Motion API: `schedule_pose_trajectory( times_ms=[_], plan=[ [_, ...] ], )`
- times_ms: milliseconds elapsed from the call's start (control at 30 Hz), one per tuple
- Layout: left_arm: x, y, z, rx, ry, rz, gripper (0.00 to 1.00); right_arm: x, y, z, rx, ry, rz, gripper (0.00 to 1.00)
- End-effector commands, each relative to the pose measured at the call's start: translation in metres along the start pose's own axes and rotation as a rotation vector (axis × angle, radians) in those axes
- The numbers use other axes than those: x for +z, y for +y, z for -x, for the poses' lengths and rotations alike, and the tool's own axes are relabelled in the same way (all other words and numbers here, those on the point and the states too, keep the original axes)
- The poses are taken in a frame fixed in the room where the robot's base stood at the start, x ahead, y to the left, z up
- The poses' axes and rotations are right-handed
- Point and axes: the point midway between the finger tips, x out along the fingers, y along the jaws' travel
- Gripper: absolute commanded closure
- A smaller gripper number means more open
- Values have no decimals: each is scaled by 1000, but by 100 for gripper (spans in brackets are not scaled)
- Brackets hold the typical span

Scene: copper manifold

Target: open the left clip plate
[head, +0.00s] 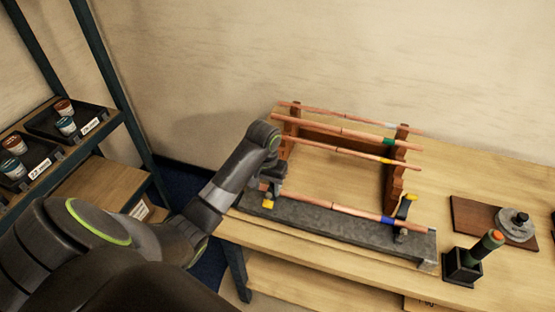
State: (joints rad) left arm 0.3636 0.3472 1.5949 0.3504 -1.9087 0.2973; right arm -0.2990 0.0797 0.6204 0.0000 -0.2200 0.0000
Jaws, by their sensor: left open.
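The copper manifold's grey base bar (335,227) lies along the table's front edge. A copper pipe (325,207) with a blue band runs just above it. At the bar's left end, a yellow tab (268,203) of the left clip shows low down; the rest of that clip is mostly hidden by my gripper. The right clip (406,206) stands up at the bar's right end with its yellow tip on top. My left gripper (270,190) is open, pointing down right at the left clip; I cannot tell whether it touches. My right gripper is out of view.
Behind, two brown wooden uprights (394,175) carry several copper pipes with coloured bands. A torch-like tool (488,244) stands in a black holder at right, near a round metal piece (516,225) on a brown board. A shelf with bins (75,123) is at left.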

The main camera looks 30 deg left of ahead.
Motion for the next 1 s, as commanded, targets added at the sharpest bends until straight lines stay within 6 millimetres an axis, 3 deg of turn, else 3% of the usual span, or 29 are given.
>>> schedule_pose_trajectory(
  times_ms=[33, 133, 333, 1000],
  plan=[
    [-12, 1, 16, 0, -5, 8, 53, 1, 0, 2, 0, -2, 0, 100],
    [-26, 2, 35, 2, -23, 24, 53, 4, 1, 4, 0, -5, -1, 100],
    [-35, 3, 47, 4, -41, 37, 53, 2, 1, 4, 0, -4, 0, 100],
    [-32, 3, -25, 4, -41, 36, 53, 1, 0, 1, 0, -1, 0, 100]
  ],
)
